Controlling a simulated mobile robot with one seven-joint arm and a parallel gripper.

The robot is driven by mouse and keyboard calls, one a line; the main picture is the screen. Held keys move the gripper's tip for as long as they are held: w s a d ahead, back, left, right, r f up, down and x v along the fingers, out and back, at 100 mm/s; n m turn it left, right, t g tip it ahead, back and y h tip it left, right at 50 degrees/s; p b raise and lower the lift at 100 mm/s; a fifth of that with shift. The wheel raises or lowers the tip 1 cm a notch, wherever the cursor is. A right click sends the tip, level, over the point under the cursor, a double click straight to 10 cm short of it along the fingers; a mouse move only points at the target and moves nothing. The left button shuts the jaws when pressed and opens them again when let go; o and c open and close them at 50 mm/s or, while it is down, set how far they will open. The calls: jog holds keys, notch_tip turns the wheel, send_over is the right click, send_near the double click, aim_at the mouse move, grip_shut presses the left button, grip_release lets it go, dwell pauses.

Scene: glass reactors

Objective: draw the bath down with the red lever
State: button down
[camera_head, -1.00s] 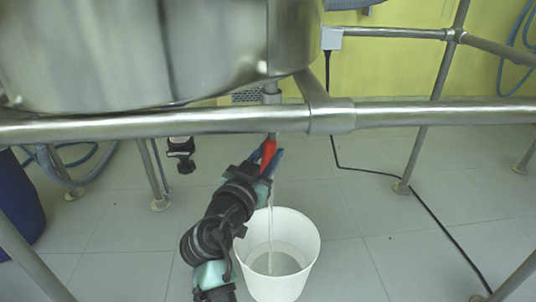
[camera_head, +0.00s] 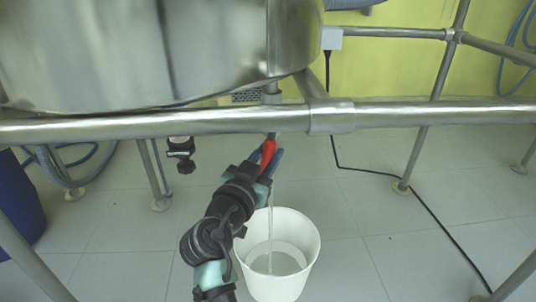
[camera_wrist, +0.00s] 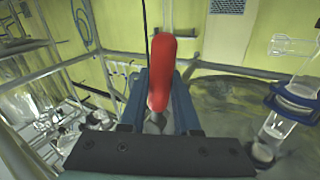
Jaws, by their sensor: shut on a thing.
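The red lever (camera_head: 268,153) hangs below the steel bath (camera_head: 130,55), just under the horizontal frame pipe. My gripper (camera_head: 272,160) is shut on the red lever, with its blue fingers on either side of it. In the wrist view the lever (camera_wrist: 162,70) stands upright between the fingers of my gripper (camera_wrist: 160,100). A thin stream of liquid (camera_head: 270,225) runs down from the valve into a white bucket (camera_head: 308,255) on the floor. Some liquid shows in the bucket. The valve body is mostly hidden behind my gripper and the pipe.
A steel frame pipe (camera_head: 430,112) crosses above my arm. Frame legs (camera_head: 420,150) stand on the right. A black cable (camera_head: 420,215) lies on the tiled floor. A blue drum (camera_head: 18,215) stands at far left, and another valve (camera_head: 181,150) hangs left of my gripper.

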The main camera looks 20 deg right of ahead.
jog(key=shift+a, duration=0.2)
jog(key=w+a+r+m+g+y+p, duration=0.1)
jog(key=a+r+m+y+p, duration=0.2)
jog(key=m+p, duration=0.4)
jog(key=shift+w+a+r+m+g+y, duration=0.2)
jog(key=shift+a+r+m+g+y, duration=0.15)
jog(key=shift+a+y, duration=0.45)
jog(key=shift+f, duration=0.1)
jog(key=c, duration=0.6)
grip_release()
